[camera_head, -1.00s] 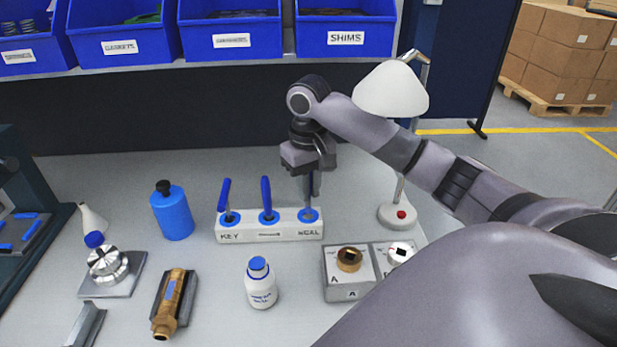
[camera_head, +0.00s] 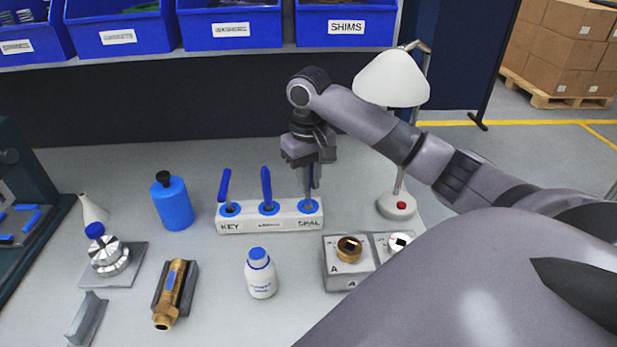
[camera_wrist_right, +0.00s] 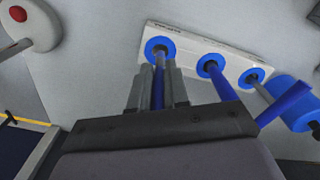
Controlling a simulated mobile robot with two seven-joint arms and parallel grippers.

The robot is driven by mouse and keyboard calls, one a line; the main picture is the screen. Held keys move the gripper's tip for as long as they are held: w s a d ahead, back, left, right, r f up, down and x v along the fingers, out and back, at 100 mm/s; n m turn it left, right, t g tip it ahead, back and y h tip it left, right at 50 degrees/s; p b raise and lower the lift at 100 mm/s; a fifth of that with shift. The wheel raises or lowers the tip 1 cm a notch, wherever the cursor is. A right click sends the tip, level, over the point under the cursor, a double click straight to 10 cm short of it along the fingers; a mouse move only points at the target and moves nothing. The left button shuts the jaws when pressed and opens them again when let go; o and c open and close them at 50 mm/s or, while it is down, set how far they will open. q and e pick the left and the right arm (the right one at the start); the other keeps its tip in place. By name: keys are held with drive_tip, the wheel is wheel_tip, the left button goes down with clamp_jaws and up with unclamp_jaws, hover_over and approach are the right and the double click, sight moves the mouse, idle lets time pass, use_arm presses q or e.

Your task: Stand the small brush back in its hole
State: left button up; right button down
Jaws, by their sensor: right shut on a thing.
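A white block (camera_head: 270,226) with a row of blue-ringed holes stands on the bench, lettered "KEY" at its left end. My right gripper (camera_head: 313,178) is over the right-hand hole, shut on a slim blue-handled tool, which I take to be the small brush (camera_wrist_right: 159,72). In the right wrist view the handle runs between the fingers down to the blue ring (camera_wrist_right: 160,49), and its lower end is hidden there. No bristles show. Two other blue-handled tools, a left one (camera_head: 225,186) and a middle one (camera_head: 266,186), stand in the other holes. My left gripper is not in view.
A lamp (camera_head: 397,205) stands close right of the block. A blue bottle (camera_head: 173,205) is to the left. A white bottle (camera_head: 260,275) and a grey fixture marked A (camera_head: 337,268) are in front. Blue bins (camera_head: 346,15) line the shelf behind.

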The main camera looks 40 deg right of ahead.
sight(309, 197)
drive_tip(key=shift+f, duration=1.55)
idle(0.8)
drive_tip(key=c, duration=1)
unclamp_jaws()
drive_tip(key=shift+c, duration=0.2)
drive_tip(key=shift+r, duration=3.6)
drive_tip(key=shift+f, duration=0.1)
